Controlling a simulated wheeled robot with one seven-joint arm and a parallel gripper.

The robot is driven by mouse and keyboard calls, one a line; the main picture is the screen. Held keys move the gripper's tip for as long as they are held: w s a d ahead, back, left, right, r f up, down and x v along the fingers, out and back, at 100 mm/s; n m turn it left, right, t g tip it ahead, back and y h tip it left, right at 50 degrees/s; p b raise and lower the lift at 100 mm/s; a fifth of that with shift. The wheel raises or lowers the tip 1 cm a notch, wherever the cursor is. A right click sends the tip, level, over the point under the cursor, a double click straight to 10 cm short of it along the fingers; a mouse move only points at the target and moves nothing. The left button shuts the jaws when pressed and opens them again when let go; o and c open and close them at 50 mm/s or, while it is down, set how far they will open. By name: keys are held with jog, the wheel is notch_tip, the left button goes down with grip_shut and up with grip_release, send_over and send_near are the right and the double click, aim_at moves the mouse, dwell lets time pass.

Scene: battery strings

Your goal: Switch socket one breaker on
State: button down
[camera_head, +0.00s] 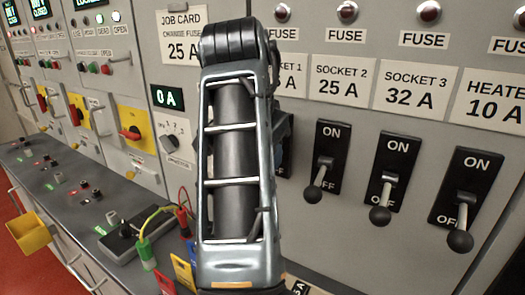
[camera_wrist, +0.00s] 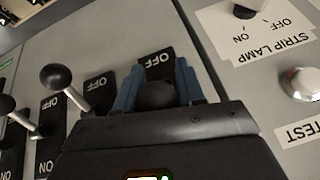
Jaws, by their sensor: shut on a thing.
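My gripper (camera_wrist: 157,88) shows in the wrist view, which is turned upside down. Its two blue fingers are closed around a black ball knob (camera_wrist: 156,95), with a black OFF plate (camera_wrist: 158,60) just beyond it. This looks like the socket one breaker's lever, the one nearest the strip lamp switch. The lever's exact tilt is hidden. In the head view my arm covers most of this breaker; only the end of the socket 1 label (camera_head: 292,76) and a sliver of plate (camera_head: 283,170) show beside it.
The socket 2 (camera_head: 320,175), socket 3 (camera_head: 386,190) and heater (camera_head: 462,215) levers all point down at OFF, to the right of my arm. The strip lamp switch (camera_wrist: 245,10) and test button (camera_wrist: 298,82) lie on the other side. A bench with leads (camera_head: 150,225) runs below left.

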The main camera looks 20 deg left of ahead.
jog(key=c, duration=0.8)
grip_release()
jog(key=shift+r, duration=0.1)
jog(key=v, duration=0.2)
jog(key=shift+s+r, duration=0.1)
jog(key=shift+r, duration=0.3)
jog(key=s, duration=1.2)
jog(key=shift+d, duration=0.4)
jog(key=shift+s, duration=0.1)
